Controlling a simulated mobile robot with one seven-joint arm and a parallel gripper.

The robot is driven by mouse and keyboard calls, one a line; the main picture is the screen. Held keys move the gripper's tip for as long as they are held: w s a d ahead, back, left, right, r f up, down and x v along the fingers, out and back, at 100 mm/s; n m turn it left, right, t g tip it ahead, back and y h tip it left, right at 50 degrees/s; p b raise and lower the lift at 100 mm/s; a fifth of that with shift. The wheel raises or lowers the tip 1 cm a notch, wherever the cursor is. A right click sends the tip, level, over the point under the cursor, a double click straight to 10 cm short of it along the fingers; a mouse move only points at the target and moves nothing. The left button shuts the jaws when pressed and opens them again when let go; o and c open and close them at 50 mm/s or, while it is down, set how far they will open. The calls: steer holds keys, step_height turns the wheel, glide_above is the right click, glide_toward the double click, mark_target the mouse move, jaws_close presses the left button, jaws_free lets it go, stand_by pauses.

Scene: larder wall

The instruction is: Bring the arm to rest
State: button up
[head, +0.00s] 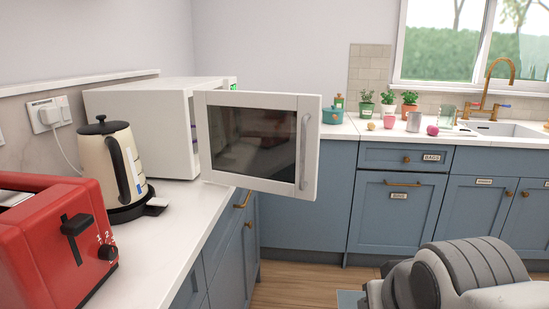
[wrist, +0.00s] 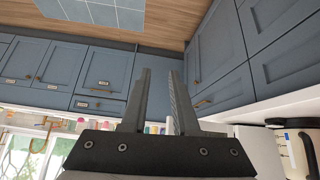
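My gripper (wrist: 158,105) shows in the wrist view with its two dark fingers apart and nothing between them. The wrist view appears upside down, with the floor at the top and blue cabinets behind the fingers. In the head view part of my arm (head: 455,275) shows at the lower right, in front of the blue cabinets and clear of the counter. The fingers are not visible in the head view.
The white microwave (head: 150,120) on the left counter has its door (head: 310,150) swung wide open past the counter edge. A kettle (head: 110,165) and red toaster (head: 50,235) stand nearby. Potted plants (head: 388,103) and small items line the back counter.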

steer(key=s+a+g+p, duration=0.1)
steer(key=s+g+p, duration=0.1)
steer(key=s, duration=0.2)
step_height(320, 180, up, 23)
steer(key=p, duration=2.2)
steer(key=shift+y, duration=0.3)
